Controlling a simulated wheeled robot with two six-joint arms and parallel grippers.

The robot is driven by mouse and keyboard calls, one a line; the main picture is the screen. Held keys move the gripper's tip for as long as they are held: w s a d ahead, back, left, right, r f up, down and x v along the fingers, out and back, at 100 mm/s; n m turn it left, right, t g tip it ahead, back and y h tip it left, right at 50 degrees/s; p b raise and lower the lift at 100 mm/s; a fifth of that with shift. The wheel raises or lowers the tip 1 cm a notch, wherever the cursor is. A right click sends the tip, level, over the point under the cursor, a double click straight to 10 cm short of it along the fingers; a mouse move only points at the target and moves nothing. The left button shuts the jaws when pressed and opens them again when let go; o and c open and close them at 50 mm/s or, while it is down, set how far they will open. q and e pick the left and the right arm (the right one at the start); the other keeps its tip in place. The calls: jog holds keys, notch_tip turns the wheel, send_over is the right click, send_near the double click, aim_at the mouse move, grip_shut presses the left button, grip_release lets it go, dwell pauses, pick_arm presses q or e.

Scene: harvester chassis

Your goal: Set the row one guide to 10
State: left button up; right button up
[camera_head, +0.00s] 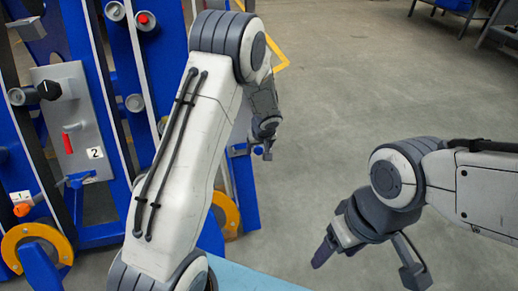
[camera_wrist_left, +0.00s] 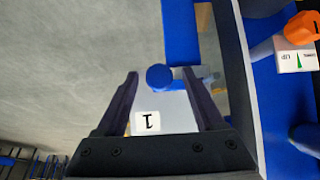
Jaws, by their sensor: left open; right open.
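In the left wrist view, a blue round knob (camera_wrist_left: 160,77) on a pale shaft appears between the fingertips of my left gripper (camera_wrist_left: 160,72), which is open. I cannot tell whether the fingers surround it or stop short of it. Below it in that view is a grey plate with a white label "1" (camera_wrist_left: 147,122), upside down. In the head view my left gripper (camera_head: 265,148) is beside the right edge of the blue frame, and the arm hides part of that frame. No guide scale reading is legible. My right gripper (camera_head: 368,262) is open and empty over the floor.
An orange knob marked 1 (camera_wrist_left: 302,28) and an up/lower label (camera_wrist_left: 296,57) sit at right in the left wrist view. A grey panel labelled 2 (camera_head: 75,120) with a red handle is on the blue chassis at left. Open floor (camera_head: 360,90) lies to the right.

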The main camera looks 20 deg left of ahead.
pick_arm(q)
jog(key=p+v, duration=0.3)
jog(key=v, duration=0.7)
jog(key=shift+s+r, duration=0.15)
jog(key=shift+d, duration=0.2)
